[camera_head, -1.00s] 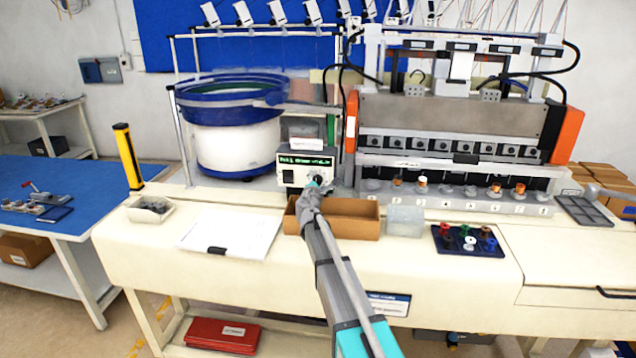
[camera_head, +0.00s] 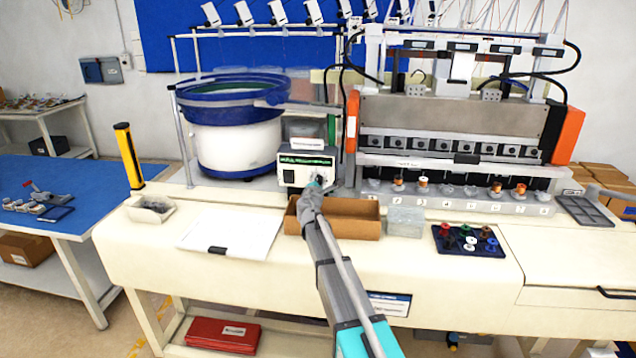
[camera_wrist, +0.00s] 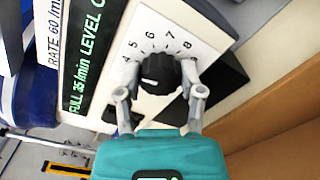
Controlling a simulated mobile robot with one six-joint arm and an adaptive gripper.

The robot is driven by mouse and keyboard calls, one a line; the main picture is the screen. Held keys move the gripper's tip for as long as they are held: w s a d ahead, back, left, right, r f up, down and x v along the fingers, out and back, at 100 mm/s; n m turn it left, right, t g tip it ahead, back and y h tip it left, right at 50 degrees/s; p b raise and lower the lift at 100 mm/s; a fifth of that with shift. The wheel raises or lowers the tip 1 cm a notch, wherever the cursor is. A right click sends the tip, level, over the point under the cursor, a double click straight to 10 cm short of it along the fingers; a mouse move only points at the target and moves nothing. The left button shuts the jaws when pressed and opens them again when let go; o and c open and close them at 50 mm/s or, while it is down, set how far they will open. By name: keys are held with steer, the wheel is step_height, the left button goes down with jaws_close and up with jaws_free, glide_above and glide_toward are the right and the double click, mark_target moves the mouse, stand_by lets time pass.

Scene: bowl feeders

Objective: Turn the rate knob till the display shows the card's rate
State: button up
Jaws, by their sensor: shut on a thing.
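The black rate knob (camera_wrist: 160,74) sits on a white dial plate with printed numbers, 4 to 8 readable. Its white pointer mark faces left in the wrist view. My gripper (camera_wrist: 159,94) is shut on the knob, one finger on each side. The green-lettered display (camera_wrist: 88,50) appears to read "FULL 35/min LEVEL", its end cut off. The white card (camera_wrist: 52,32) beside it reads "RATE 60 /min". In the head view my gripper (camera_head: 317,184) is at the right of the controller box (camera_head: 290,176) and largely hides the knob; the display text is too small to read there.
A cardboard bin (camera_head: 350,222) stands just in front of the controller, below my arm. The blue and white bowl feeder (camera_head: 236,145) stands behind left. A clipboard sheet (camera_head: 225,235) lies front left, and a spool tray (camera_head: 468,241) lies to the right.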

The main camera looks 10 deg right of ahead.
steer(key=shift+d+m, duration=0.1)
steer(key=shift+m, duration=0.2)
steer(key=m, duration=1)
stand_by(0.4)
steer(key=o, duration=1.2)
steer(key=shift+f, duration=0.1)
steer(key=shift+c, duration=0.2)
steer(key=shift+n, duration=0.3)
